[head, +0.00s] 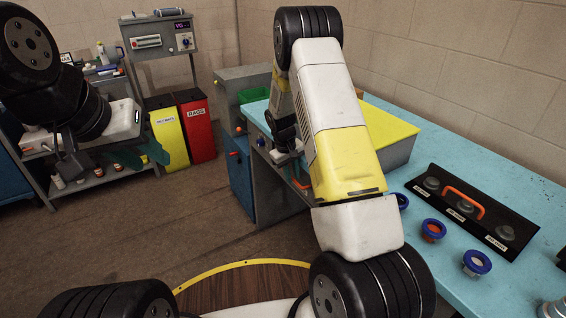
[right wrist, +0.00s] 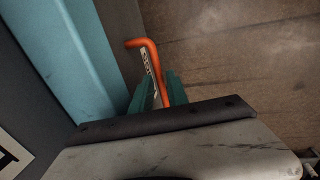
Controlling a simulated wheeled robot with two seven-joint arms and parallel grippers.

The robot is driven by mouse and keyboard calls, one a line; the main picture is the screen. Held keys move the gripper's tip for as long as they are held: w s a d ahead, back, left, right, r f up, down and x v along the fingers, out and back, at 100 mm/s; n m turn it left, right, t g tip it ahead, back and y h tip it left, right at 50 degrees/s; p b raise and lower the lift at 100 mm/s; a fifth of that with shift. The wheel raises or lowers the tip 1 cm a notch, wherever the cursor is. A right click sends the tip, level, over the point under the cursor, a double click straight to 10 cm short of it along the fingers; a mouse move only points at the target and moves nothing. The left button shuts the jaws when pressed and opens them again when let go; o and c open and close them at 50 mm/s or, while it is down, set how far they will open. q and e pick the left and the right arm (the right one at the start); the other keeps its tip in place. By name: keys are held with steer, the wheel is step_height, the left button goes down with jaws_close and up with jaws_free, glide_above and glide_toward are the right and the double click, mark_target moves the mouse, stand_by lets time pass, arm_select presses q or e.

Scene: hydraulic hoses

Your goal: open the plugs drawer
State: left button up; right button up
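An orange drawer handle (right wrist: 152,52) shows in the right wrist view, with a white label strip (right wrist: 149,68) beside it; its lettering is too small to read. The teal fingers of my right gripper (right wrist: 158,90) are at either side of the handle's near end. The handle lies close to the right finger, and I cannot tell whether both fingers press on it. In the head view my right gripper (head: 287,150) is at the bench's front, partly hidden by my arm. My left gripper (head: 153,155) is at the left, green fingers apart, empty.
A red rags bin (head: 197,125) and a yellow bin (head: 168,135) stand at the back. The floor left of the bench is clear.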

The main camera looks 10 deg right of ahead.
jaws_close()
stand_by(1.4)
